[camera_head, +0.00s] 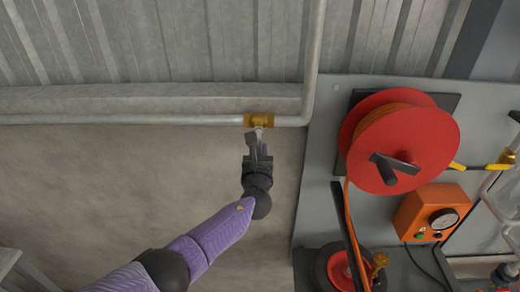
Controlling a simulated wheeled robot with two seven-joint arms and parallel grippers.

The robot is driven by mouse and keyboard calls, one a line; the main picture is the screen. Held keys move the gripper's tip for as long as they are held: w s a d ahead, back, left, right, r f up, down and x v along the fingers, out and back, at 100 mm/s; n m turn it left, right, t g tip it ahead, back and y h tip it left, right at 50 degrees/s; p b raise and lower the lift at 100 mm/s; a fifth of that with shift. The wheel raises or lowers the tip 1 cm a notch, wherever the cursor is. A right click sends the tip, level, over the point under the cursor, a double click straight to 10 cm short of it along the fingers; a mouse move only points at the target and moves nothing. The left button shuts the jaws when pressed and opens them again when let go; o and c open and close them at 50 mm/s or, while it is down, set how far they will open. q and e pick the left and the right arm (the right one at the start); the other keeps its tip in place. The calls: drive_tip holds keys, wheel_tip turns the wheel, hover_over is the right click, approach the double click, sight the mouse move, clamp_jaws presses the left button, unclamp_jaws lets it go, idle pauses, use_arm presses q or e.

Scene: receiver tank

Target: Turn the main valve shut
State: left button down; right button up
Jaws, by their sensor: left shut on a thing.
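The main valve (258,119) has a brass body set in the grey pipe (160,119) that runs along the wall. My left gripper (257,140) is right below the brass body, shut on the valve's handle. The gripper and its fingers hide most of the handle, so its angle cannot be told. My purple and black left arm comes up from the bottom left. My right gripper does not show.
To the right, a grey panel (325,190) carries a red hose reel (400,140) and an orange box with a gauge (430,212). Another brass valve with a yellow lever (500,161) is at the right edge.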

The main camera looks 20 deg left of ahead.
use_arm(q)
drive_tip(key=c, duration=0.5)
unclamp_jaws()
drive_tip(key=shift+a, duration=0.1)
drive_tip(key=shift+c, duration=0.2)
drive_tip(key=shift+s, duration=0.35)
drive_tip(key=p+v, duration=0.2)
drive_tip(key=v, duration=0.7)
drive_tip(key=shift+s, duration=0.1)
